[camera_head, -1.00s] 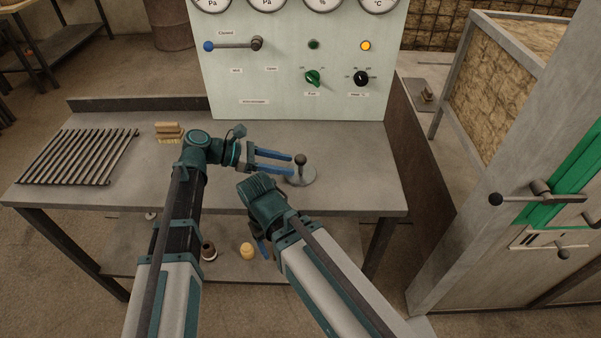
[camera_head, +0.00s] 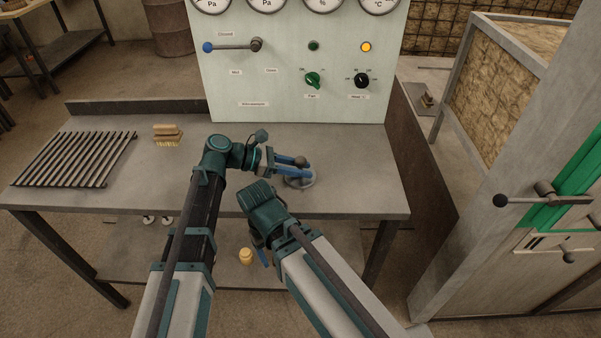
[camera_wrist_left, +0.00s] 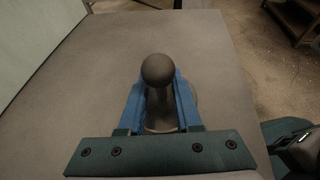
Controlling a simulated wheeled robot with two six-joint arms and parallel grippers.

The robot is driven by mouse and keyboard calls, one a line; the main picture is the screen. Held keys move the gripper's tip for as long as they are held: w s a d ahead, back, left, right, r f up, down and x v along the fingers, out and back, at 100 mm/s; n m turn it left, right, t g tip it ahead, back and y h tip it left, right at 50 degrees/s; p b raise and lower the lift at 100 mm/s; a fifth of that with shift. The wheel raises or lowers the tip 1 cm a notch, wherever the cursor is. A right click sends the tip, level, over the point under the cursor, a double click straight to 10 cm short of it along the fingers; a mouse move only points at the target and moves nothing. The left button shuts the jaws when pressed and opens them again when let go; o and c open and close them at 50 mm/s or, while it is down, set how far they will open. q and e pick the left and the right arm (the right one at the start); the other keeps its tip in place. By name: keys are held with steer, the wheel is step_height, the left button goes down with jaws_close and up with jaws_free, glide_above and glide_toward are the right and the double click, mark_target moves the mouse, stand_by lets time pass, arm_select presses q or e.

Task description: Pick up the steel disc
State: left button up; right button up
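The steel disc (camera_head: 299,182) is a round grey plate with an upright dark ball-topped handle, lying flat on the workbench. My left gripper (camera_head: 296,166) is at the handle, just above the plate. In the left wrist view, its blue fingers (camera_wrist_left: 160,105) lie on both sides of the handle's stem and look closed against it. The handle's ball (camera_wrist_left: 158,70) stands above them, and the plate is mostly hidden behind the fingers. My right gripper (camera_head: 262,254) hangs low in front of the bench edge, mostly hidden by its own arm.
On the workbench (camera_head: 350,190), a slatted metal grate (camera_head: 75,159) and a wooden brush (camera_head: 167,135) lie at the left. A control panel (camera_head: 290,100) with knobs and a lever stands behind. A yellow object (camera_head: 246,256) stands on the lower shelf. The bench right of the disc is clear.

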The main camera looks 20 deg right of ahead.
arm_select(q)
jaws_close()
stand_by(1.1)
